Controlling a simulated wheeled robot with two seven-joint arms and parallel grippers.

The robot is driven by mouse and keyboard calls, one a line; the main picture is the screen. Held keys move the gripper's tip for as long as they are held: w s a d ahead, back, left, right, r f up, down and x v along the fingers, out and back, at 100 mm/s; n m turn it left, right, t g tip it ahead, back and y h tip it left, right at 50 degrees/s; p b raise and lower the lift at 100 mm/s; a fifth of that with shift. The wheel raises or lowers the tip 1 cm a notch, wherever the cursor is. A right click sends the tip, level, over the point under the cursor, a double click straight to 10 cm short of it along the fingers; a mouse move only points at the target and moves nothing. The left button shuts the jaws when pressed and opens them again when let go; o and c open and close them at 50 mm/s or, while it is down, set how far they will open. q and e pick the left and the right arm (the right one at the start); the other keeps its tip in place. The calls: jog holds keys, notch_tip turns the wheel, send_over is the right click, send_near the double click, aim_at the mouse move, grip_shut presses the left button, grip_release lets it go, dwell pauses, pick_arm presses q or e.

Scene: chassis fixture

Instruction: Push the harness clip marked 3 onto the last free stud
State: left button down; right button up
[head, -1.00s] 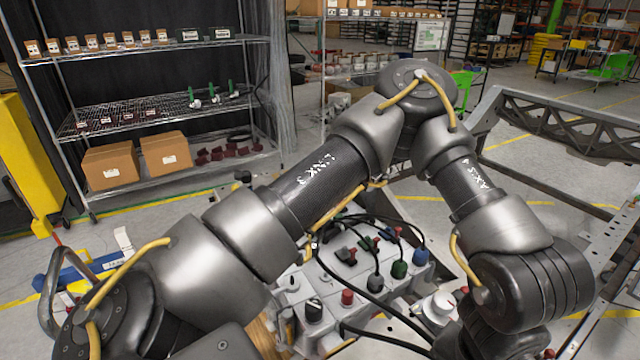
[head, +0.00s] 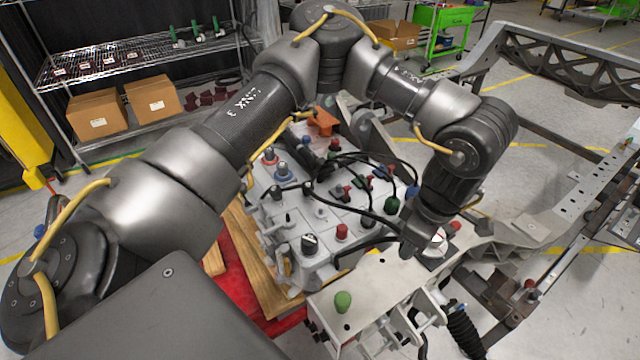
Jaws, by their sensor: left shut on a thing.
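My left gripper (head: 422,240) points down at the right edge of the grey connector box, over the pale bracket plate (head: 370,268). It is shut, with the fingers close together and dark. The thing between them, which I take for the harness clip, is hidden, and no mark 3 can be read. Black harness cables (head: 378,216) run across the box towards the fingers. The grey connector box (head: 285,215) carries blue, red and green plugs and knobs. I cannot make out which stud is free. My right gripper is not in view.
A white dial with a red mark (head: 437,239) stands close beside the fingers. A green knob (head: 343,300) sits on the plate's front. Chassis rails (head: 560,215) lie to the right. A shelf with cartons (head: 98,112) stands at the back left.

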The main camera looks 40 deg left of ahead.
pick_arm(q)
jog(key=w+a+f+m+h, duration=0.1)
jog(key=a+m, duration=0.8)
jog(key=m, duration=0.2)
jog(key=w+a+f+m+h, duration=0.1)
jog(key=w+a+m, duration=0.1)
jog(key=a+m, duration=0.7)
jog(key=w+a+f+m, duration=0.1)
jog(key=a+m, duration=0.8)
jog(key=m, duration=0.4)
jog(key=shift+w+f+m+h, duration=0.15)
jog(key=shift+f+m+h, duration=0.15)
jog(key=shift+f+h, duration=0.1)
jog(key=shift+f+b, duration=0.15)
jog(key=shift+b, duration=0.15)
notch_tip(320, 180, down, 5)
jog(key=b, duration=0.5)
jog(key=shift+r+b, duration=0.2)
jog(key=shift+b, duration=0.15)
jog(key=shift+r+p, duration=0.35)
jog(key=shift+p, duration=0.15)
jog(key=shift+a, duration=0.1)
